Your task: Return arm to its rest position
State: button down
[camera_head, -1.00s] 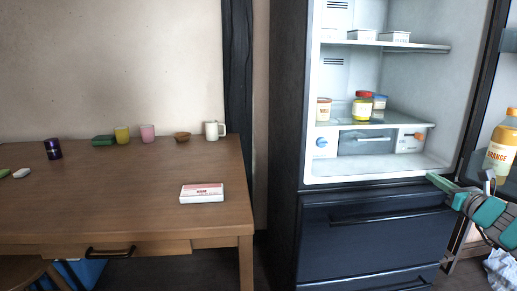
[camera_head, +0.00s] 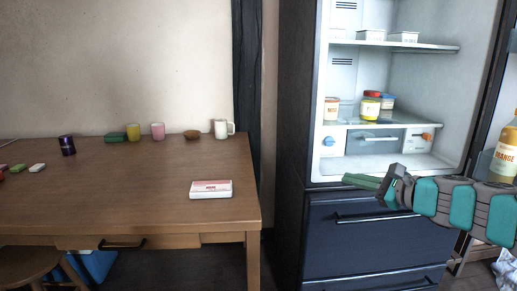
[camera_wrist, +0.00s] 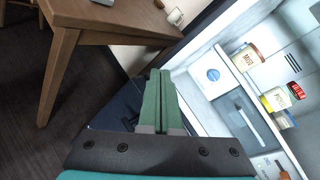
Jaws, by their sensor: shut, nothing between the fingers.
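My gripper (camera_head: 361,181) is in front of the open fridge, just below the level of its bottom shelf, with my teal and grey arm reaching in from the right edge. Its green fingers lie together and hold nothing. In the wrist view the shut fingers (camera_wrist: 160,101) point away from me, between a table leg on the left and the fridge inside on the right.
The open fridge (camera_head: 425,88) holds jars (camera_head: 370,106) and white tubs (camera_head: 404,37). Its door, with an orange bottle (camera_head: 504,155), is at the right edge. The wooden table (camera_head: 130,190) at left bears cups, a bowl and a white-and-red box (camera_head: 211,189).

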jog(key=s+a+f+n+g+y, duration=0.1)
jog(key=s+a+f+n+g, duration=0.15)
jog(key=a, duration=0.25)
jog(key=s+a+f+n+g, duration=0.1)
jog(key=s+a+n+g, duration=0.1)
jog(key=s+a+n, duration=0.3)
jog(key=s+a+f+n+g+h, duration=0.2)
jog(key=s+a+f+n+g, duration=0.35)
jog(key=s+a+f, duration=0.4)
jog(key=s+d+f+n+g+h, duration=0.1)
jog(key=s+d+f+n+h, duration=0.1)
jog(key=s, duration=0.5)
jog(key=s+d+f+n+g+h, duration=0.2)
jog(key=s+d+f+n+h, duration=0.1)
jog(key=s+d, duration=0.2)
jog(key=s+d+f+n+g+h, duration=0.1)
jog(key=s+d+f+n+h, duration=0.2)
jog(key=s, duration=0.7)
jog(key=shift+d+g, duration=0.3)
jog(key=shift+d, duration=0.45)
